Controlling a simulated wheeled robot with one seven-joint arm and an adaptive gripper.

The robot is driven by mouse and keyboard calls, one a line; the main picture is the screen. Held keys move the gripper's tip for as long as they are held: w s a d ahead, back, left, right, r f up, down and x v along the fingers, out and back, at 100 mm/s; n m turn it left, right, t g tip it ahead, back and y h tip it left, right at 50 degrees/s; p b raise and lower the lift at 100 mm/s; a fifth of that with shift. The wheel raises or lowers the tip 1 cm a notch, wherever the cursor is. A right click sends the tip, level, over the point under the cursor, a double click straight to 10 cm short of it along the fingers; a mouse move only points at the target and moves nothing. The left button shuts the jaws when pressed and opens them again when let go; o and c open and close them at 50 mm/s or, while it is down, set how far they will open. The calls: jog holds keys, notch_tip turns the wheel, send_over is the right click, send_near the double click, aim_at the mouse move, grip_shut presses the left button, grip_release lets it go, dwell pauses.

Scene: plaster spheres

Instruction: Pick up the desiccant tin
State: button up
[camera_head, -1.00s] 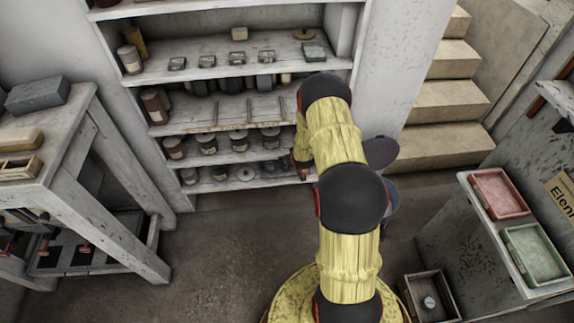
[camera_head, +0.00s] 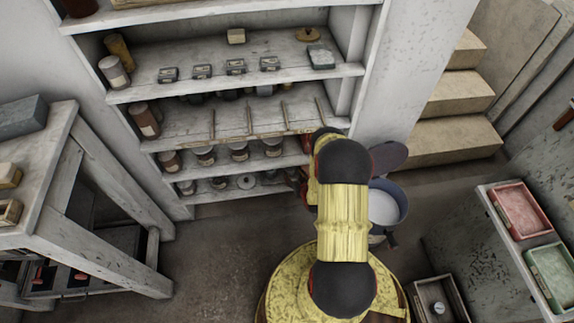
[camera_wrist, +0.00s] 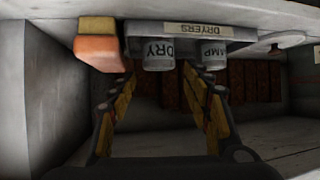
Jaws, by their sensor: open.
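In the wrist view, a pale grey tin lettered DRY (camera_wrist: 158,55) sits by a grey tray (camera_wrist: 235,32) labelled DRYERS. A similar tin (camera_wrist: 208,58), its lettering partly visible as AMP, is to its right. No label reads desiccant, so I cannot be sure which tin is meant. My gripper (camera_wrist: 160,82) is open and empty, its two yellow-and-black fingers pointing toward the DRY tin, which lies beyond and roughly between the tips. I see no contact. In the head view my arm hides most of the gripper by the lower shelves.
An orange block (camera_wrist: 98,51) and a tan block lie left of the tins. A wall (camera_wrist: 40,85) stands at the left of the wrist view. In the head view, several jars (camera_head: 239,151) line a low shelf. A blue bucket (camera_head: 387,207) stands right of my arm.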

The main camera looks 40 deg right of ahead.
aim_at(290, 168)
jog(key=b+x, duration=0.3)
jog(key=x, duration=0.4)
jog(key=shift+w+d+b, duration=0.2)
jog(key=shift+w+b, duration=0.05)
jog(key=shift+b, duration=0.15)
jog(key=shift+r, duration=0.1)
jog(key=c, duration=1)
